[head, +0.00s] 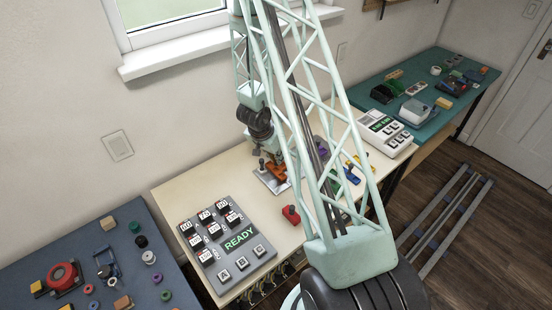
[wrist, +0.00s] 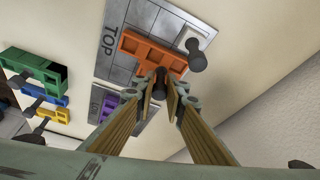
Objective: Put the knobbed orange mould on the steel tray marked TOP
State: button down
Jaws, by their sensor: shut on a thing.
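The orange mould (wrist: 150,50) lies across the steel tray marked TOP (wrist: 112,68) in the wrist view. Its dark knob (wrist: 160,84) is between the fingertips of my gripper (wrist: 162,92), which is shut on it. The tray's lettering shows to the left of the mould. I cannot tell whether the mould touches the tray or hovers just above it. In the head view the orange mould (head: 275,170) is just below my gripper (head: 267,158), over the tray (head: 265,182), partly hidden by the arm.
A purple mould (wrist: 109,104) sits on a second tray beside TOP. A pale block with a dark knob (wrist: 198,56) stands at TOP's right end. Green (wrist: 33,66), blue and yellow moulds are at left. A red piece (head: 291,214) and keypad panel (head: 228,240) are nearby.

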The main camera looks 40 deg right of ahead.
jog(key=shift+f, duration=0.3)
jog(key=c, duration=2.6)
grip_release()
jog(key=shift+o, duration=0.2)
jog(key=shift+r, duration=0.2)
jog(key=v, duration=1.1)
jog(key=shift+a+r, duration=0.25)
jog(key=shift+a, duration=0.05)
jog(key=shift+s, duration=0.1)
